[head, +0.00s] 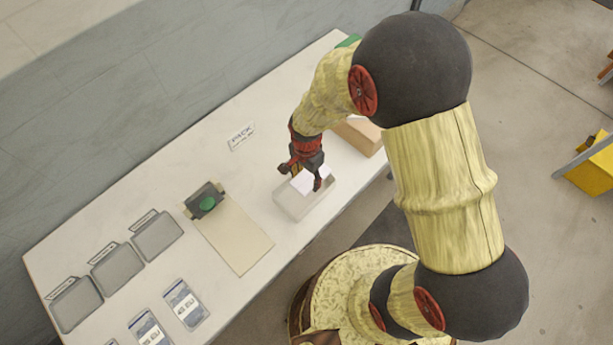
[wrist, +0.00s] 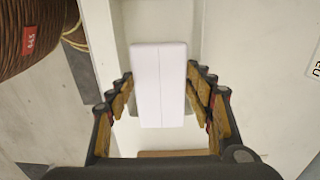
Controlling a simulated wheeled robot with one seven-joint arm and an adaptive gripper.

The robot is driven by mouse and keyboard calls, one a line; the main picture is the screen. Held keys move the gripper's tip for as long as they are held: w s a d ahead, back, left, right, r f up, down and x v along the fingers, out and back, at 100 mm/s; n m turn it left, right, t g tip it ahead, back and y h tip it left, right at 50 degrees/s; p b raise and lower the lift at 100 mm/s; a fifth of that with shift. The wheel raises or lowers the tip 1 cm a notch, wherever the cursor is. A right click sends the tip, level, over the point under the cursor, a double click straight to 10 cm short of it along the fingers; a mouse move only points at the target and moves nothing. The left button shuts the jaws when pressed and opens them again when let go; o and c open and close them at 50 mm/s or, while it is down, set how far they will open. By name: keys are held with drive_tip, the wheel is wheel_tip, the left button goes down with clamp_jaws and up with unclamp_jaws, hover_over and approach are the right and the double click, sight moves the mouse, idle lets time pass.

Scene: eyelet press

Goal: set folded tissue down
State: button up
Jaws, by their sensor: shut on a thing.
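The folded tissue (head: 304,182) is a small white block with a crease along its length. In the wrist view the tissue (wrist: 160,85) lies lengthwise between the two fingers. My gripper (head: 303,177) is shut on it. In the head view it is over a pale open box (head: 291,205) on the table. I cannot tell whether the tissue touches the box floor.
A brown carton (head: 360,136) stands right behind the box. A "PACK" card (head: 241,137) lies at the back of the table. A beige board with a dark press (head: 237,241) lies left, then several grey trays (head: 117,268) and labelled packets (head: 186,304).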

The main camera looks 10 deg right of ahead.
drive_tip(key=shift+f, duration=0.5)
drive_tip(key=o, duration=0.7)
drive_tip(key=shift+o, duration=0.6)
wheel_tip(320, 180, up, 14)
drive_tip(key=p, duration=0.3)
wheel_tip(320, 180, up, 14)
drive_tip(key=n+t, duration=0.3)
drive_tip(key=n, duration=0.2)
hover_over(307, 180)
drive_tip(key=s+d, duration=0.3)
drive_tip(key=d, duration=0.2)
drive_tip(key=s+d+r+n+t, duration=0.2)
drive_tip(key=s+d+r+n, duration=0.2)
drive_tip(key=s+r, duration=0.6)
drive_tip(key=shift+s+d+r+n+t, duration=0.2)
drive_tip(key=shift+s+r+n+t, duration=0.2)
drive_tip(key=shift+n, duration=0.7)
drive_tip(key=shift+f, duration=0.1)
